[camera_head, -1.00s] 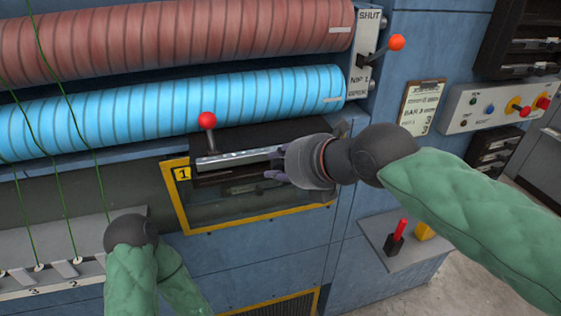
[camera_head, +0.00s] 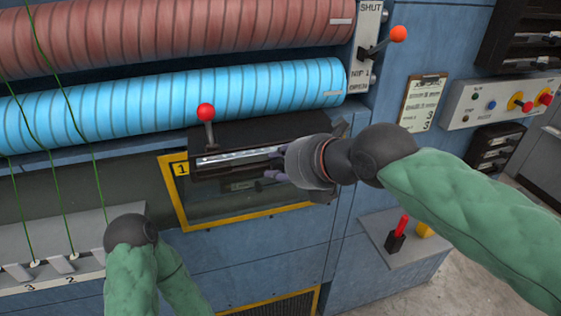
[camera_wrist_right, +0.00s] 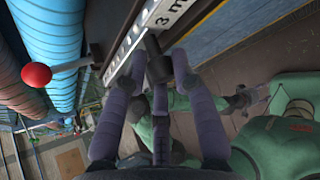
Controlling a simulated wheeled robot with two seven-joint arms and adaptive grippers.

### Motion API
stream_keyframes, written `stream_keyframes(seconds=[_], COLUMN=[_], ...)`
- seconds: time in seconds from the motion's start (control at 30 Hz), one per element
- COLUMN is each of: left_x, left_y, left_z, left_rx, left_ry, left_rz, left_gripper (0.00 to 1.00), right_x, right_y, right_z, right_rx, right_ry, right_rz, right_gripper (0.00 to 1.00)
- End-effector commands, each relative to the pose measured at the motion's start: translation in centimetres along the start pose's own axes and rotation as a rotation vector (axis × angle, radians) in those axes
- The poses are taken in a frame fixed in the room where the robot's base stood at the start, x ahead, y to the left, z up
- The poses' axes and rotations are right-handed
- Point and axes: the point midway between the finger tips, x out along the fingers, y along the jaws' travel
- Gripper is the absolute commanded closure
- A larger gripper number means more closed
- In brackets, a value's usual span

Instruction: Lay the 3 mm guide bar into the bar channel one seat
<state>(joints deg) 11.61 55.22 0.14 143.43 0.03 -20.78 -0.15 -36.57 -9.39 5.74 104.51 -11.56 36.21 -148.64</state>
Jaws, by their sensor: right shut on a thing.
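The silver guide bar (camera_head: 235,157) lies lengthwise along the front of the black channel-one housing (camera_head: 262,133), beside the yellow "1" label (camera_head: 181,169). I cannot tell whether it is fully seated. My right gripper (camera_head: 273,164) is at the bar's right end. In the wrist view its purple fingers (camera_wrist_right: 158,75) are shut around a dark grip at the bar. My left gripper is out of view; only my left arm shows.
A red-knobbed lever (camera_head: 206,112) stands up at the housing's left end. Blue (camera_head: 170,105) and red rollers (camera_head: 170,35) run above. A yellow frame (camera_head: 245,215) borders the window below. Green strands hang at left. A red switch (camera_head: 402,226) sits on a lower-right shelf.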

Motion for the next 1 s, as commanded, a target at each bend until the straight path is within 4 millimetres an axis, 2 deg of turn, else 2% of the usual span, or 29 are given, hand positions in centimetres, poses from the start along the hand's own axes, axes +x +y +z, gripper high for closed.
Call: stream_keyframes(seconds=[0.17, 0.2, 0.27, 0.3, 0.67, 0.83, 1.0], left_x=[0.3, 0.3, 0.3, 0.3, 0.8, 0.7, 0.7], left_y=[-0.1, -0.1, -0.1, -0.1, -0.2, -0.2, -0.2], left_z=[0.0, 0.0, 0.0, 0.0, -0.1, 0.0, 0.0], left_rx=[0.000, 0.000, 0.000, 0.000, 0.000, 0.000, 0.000], left_ry=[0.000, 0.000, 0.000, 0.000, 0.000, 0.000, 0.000], left_rz=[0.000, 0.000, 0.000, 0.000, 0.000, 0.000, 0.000], left_gripper=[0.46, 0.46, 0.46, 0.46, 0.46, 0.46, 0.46], right_x=[0.1, 0.1, 0.1, 0.1, -0.1, -2.1, -5.5], right_y=[-0.1, -0.1, -0.1, -0.1, -0.1, -0.1, -0.1], right_z=[-0.1, -0.1, -0.1, -0.1, -0.2, -0.1, 0.0], right_rx=[0.000, 0.000, 0.000, 0.000, 0.000, 0.000, 0.000], right_ry=[-0.003, -0.003, -0.002, -0.002, 0.001, -0.003, -0.005], right_rz=[0.001, 0.001, 0.001, 0.001, 0.000, 0.001, 0.003], right_gripper=[1.00, 0.64, 0.47, 0.45, 0.45, 0.45, 0.45])
